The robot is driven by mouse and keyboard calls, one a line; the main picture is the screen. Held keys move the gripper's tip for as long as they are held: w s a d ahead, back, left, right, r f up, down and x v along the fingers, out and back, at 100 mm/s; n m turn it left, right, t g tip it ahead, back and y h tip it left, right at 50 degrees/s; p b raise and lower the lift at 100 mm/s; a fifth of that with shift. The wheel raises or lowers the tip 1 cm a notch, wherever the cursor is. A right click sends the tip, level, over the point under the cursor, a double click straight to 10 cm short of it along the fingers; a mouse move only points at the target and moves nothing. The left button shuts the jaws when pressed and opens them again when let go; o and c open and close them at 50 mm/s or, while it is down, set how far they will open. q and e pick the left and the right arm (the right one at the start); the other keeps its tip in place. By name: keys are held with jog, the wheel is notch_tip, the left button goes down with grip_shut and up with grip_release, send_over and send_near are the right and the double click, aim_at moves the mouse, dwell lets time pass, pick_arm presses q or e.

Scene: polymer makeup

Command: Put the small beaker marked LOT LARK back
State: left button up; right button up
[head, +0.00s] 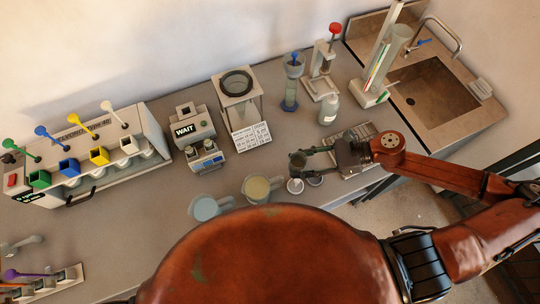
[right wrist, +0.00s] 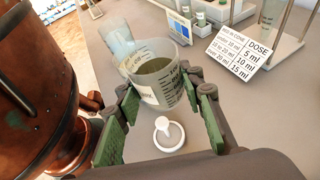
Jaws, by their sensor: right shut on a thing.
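My right gripper (head: 305,160) is shut on a small beaker (head: 297,160), holding it over the front of the bench. In the right wrist view the beaker (right wrist: 158,85) sits between the green-padded fingers (right wrist: 165,98), with dark greyish contents and a white label. I cannot read the lot name on it. Two white round pieces (head: 295,186) and (head: 315,180) lie on the bench below the gripper. One with a raised knob (right wrist: 168,133) shows under the beaker in the wrist view. My left gripper is not in view.
A beaker of yellowish liquid (head: 257,188) and one of pale blue liquid (head: 203,208) stand left of the gripper. A dose card (head: 251,136), a WAIT device (head: 190,125) and a bottle (head: 329,109) stand behind. A sink (head: 435,90) is at right.

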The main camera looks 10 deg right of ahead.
jog(key=w+a+f+b, duration=0.2)
jog(key=w+a+f, duration=0.15)
jog(key=w, duration=0.35)
send_over(270, 159)
jog(key=s, duration=0.1)
jog(key=f, duration=0.4)
jog(key=shift+d, duration=0.4)
jog(key=shift+w+a+f, duration=0.15)
jog(key=shift+w+f, duration=0.1)
jog(key=shift+f, duration=0.2)
jog(key=f, duration=0.1)
jog(key=f+b, duration=0.1)
jog(key=f, duration=0.1)
jog(key=shift+w+a+f, duration=0.2)
jog(key=shift+w+a, duration=0.05)
jog(key=shift+w, duration=0.05)
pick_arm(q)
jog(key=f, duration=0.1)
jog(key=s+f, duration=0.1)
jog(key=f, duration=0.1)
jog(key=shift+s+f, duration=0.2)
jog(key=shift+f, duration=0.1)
pick_arm(e)
jog(key=shift+f, duration=0.2)
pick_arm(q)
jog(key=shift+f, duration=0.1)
pick_arm(e)
jog(key=shift+f, duration=0.15)
